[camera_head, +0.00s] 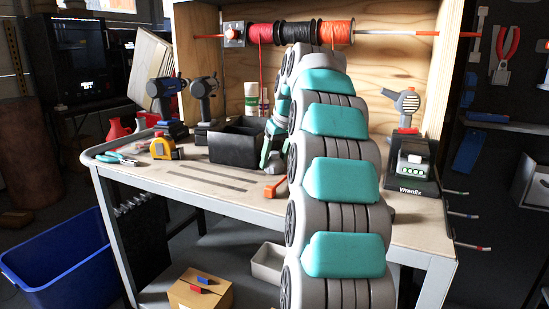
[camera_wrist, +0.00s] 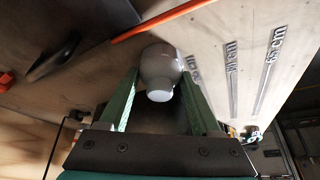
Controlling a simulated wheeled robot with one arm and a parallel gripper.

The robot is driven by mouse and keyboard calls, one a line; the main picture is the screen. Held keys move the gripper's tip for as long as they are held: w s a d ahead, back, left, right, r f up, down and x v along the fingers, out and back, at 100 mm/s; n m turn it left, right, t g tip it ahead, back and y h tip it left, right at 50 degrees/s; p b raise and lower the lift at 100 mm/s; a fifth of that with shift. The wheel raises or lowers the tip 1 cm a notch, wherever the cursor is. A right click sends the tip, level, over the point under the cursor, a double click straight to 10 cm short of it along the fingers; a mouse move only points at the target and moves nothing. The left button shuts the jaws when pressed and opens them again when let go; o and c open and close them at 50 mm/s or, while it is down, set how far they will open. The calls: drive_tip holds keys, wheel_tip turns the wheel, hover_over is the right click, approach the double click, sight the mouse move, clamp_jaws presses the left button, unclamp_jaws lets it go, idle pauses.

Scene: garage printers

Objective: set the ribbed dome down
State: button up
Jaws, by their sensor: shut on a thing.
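The dome (camera_wrist: 160,68), a smooth grey rounded piece with a narrower pale end, sits between the two green fingers of my gripper (camera_wrist: 158,98) in the wrist view. The fingers press on it from both sides. Its ribs cannot be made out. In the head view my gripper (camera_head: 272,158) points down over the middle of the workbench (camera_head: 210,185), just right of the black bin. The dome cannot be made out there. The bench top lies behind the dome in the wrist view; whether they touch I cannot tell.
An open black bin (camera_head: 234,148) stands left of my gripper. An orange tool (camera_head: 275,187) lies near the front; an orange rod (camera_wrist: 165,19) shows in the wrist view. A tape measure (camera_head: 165,149) and drills (camera_head: 166,95) are left. A Wranfix charger (camera_head: 412,170) is right.

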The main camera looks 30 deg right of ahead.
sight(276, 153)
drive_tip(key=shift+f, duration=0.1)
drive_tip(key=o, duration=1.5)
drive_tip(key=shift+c, duration=0.2)
drive_tip(key=shift+r, duration=0.2)
drive_tip(key=shift+v, duration=3.65)
